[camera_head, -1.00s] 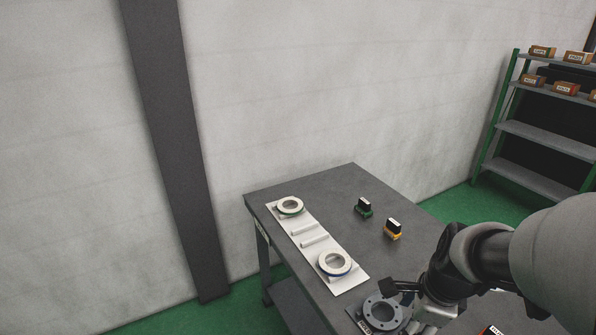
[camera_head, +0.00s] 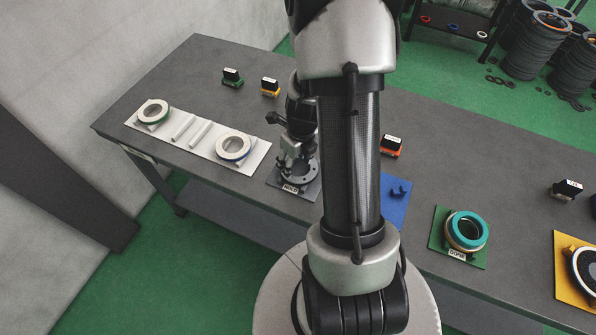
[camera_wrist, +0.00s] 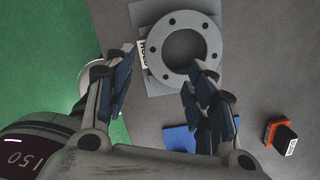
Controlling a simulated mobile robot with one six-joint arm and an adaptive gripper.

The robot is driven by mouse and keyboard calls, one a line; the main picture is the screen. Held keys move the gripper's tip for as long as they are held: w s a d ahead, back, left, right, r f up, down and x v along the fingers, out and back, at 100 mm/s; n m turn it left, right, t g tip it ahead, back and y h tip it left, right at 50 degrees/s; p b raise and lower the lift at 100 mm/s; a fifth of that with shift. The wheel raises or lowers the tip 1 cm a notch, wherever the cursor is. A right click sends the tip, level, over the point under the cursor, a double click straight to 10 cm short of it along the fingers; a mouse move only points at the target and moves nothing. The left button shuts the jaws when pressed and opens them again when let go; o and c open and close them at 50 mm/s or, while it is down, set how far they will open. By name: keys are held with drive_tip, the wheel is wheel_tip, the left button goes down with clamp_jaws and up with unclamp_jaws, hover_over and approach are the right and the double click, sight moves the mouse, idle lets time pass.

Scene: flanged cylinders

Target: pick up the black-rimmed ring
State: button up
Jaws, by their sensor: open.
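A ring with a black rim and a pale band (camera_head: 577,268) sits on a yellow mat (camera_head: 563,287) at the right edge of the head view, partly cut off by the frame. My gripper (camera_head: 292,158) is far to its left, over a grey flanged piece (camera_head: 303,178) on a plate marked HOLD. In the wrist view my gripper (camera_wrist: 162,72) has its two fingers spread apart with nothing between them. The grey flange (camera_wrist: 158,28) lies ahead of and below the fingers. The black-rimmed ring does not show in the wrist view.
A white board (camera_head: 205,158) holds a green-edged ring (camera_head: 145,107) and a blue-edged ring (camera_head: 222,150). A teal ring (camera_head: 478,228) sits on a green mat. A blue mat (camera_head: 398,213) is partly hidden by my arm. Small labelled blocks stand along the grey table (camera_head: 160,75).

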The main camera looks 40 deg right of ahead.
drive_tip(key=f+b, duration=0.1)
drive_tip(key=f, duration=0.1)
drive_tip(key=w+f+b, duration=0.1)
drive_tip(key=f, duration=0.2)
drive_tip(key=w+f+b, duration=0.1)
drive_tip(key=f+b, duration=0.1)
drive_tip(key=shift+a+f, duration=0.2)
drive_tip(key=shift+a, duration=0.05)
drive_tip(key=shift+s+r, duration=0.1)
clamp_jaws()
idle(0.4)
idle(0.3)
